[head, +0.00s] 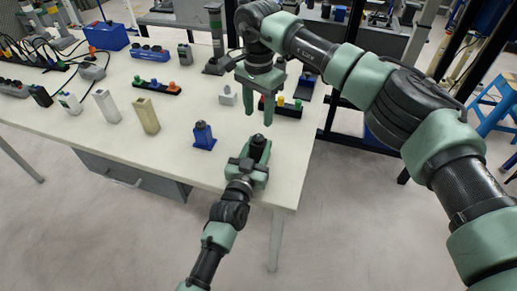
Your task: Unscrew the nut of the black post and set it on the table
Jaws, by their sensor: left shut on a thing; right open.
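My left gripper (257,152) is shut on the black post near the table's front right edge. The dark top of the black post (258,141) shows between its green fingers; the lower part of the post is hidden by the gripper. I cannot tell the nut apart from the dark top at this size. My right gripper (258,115) is open and empty, its two green fingers pointing down. In the picture it appears just above the black post, apart from it.
A blue post with a dark top (204,136) stands on the white table (180,180) to the left. Beige and white blocks stand further left. Bare tabletop lies front left.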

